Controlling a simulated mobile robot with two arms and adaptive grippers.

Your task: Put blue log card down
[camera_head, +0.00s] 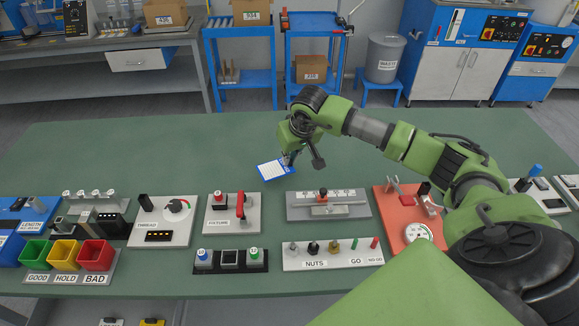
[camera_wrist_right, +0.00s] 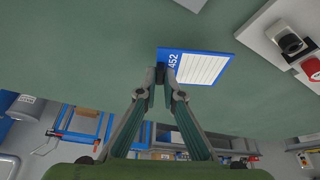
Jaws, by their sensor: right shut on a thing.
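The blue log card (camera_head: 274,170) has a blue border, a white lined face and the number 452. It is over the green table (camera_head: 150,160), behind the row of fixtures. My right gripper (camera_head: 289,160) is shut on the card's edge. In the right wrist view the fingertips (camera_wrist_right: 161,74) pinch the blue end of the card (camera_wrist_right: 203,68), and the white lined part sticks out to the right. I cannot tell whether the card touches the table. My left gripper is not in view.
Green, yellow and red bins (camera_head: 96,256) stand at left. The table left of the card is clear.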

